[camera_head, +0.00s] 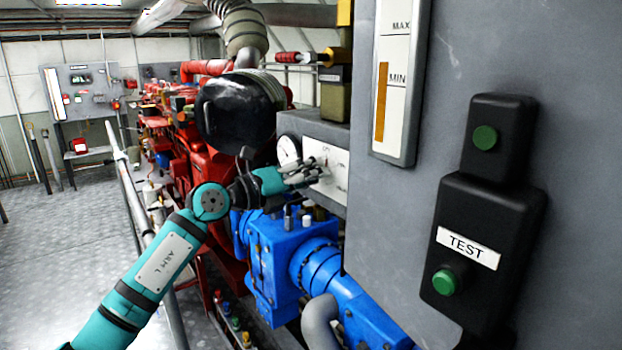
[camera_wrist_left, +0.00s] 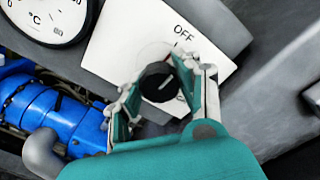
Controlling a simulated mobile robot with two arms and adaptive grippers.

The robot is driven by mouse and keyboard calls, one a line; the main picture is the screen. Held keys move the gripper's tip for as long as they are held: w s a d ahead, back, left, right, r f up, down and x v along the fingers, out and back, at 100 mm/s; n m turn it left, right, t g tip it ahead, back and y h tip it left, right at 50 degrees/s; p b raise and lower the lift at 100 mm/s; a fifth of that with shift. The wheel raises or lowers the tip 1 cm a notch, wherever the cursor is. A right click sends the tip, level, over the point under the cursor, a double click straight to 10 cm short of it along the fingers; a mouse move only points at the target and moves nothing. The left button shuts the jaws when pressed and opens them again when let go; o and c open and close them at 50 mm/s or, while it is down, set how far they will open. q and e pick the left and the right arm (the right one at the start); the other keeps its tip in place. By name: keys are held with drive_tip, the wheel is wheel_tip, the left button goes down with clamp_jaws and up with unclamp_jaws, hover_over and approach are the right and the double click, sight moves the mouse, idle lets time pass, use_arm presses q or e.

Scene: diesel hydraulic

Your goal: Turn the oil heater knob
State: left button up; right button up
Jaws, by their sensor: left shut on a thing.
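The oil heater knob (camera_wrist_left: 158,84) is a round black dial with a light pointer line on a white plate (camera_wrist_left: 113,45). The plate reads "OFF" above the knob, and the other lettering is partly hidden. My left gripper (camera_wrist_left: 166,88) is shut on the knob, with one finger on each side of it. In the head view my left gripper (camera_head: 303,174) is at the white plate (camera_head: 334,183) on the grey panel, and its fingers hide the knob there. My right gripper is in neither view.
A round gauge (camera_head: 288,151) sits left of the plate. Blue machinery (camera_head: 275,255) lies below, and a black round tank (camera_head: 235,110) stands behind. A large grey cabinet with a black TEST button box (camera_head: 480,245) fills the right. Grey floor (camera_head: 60,240) lies open at the left.

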use_arm(q)
drive_tip(key=m+b, duration=0.2)
drive_tip(key=m, duration=0.1)
drive_tip(key=shift+f+b, duration=0.25)
drive_tip(key=shift+b, duration=0.05)
drive_tip(key=m+b, duration=0.2)
drive_tip(key=m, duration=0.1)
drive_tip(key=m+b, duration=0.2)
drive_tip(key=m, duration=0.1)
drive_tip(key=shift+w+a+b, duration=0.1)
drive_tip(key=shift+b, duration=0.2)
drive_tip(key=shift+m+b, duration=0.55)
drive_tip(key=shift+m, duration=0.35)
drive_tip(key=shift+r, duration=0.1)
drive_tip(key=o, duration=1.2)
